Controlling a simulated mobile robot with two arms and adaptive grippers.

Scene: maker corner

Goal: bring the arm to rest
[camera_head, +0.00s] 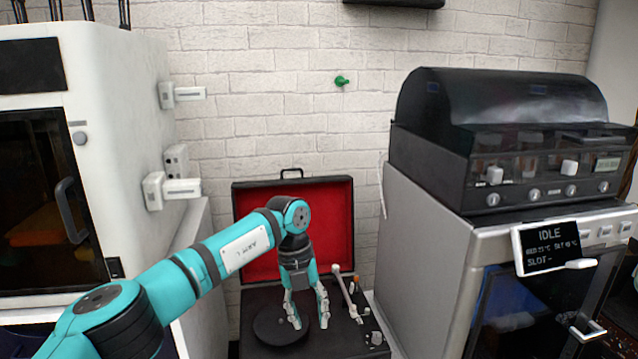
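My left arm comes in from the lower left, teal and black. My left gripper (309,325) points down over the open black record player (350,338). Its two fingers are spread apart with nothing visible between them. The gripper is in front of the right part of the dark round platter (270,326); I cannot tell whether the fingertips touch it. My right gripper is not in view.
The player's lid with red lining (335,205) stands open behind the gripper. A white machine (130,120) stands at left. A steel oven (430,240) with a black hooded unit (500,110) and an IDLE display (548,248) is at right. A green knob (342,81) is on the brick wall.

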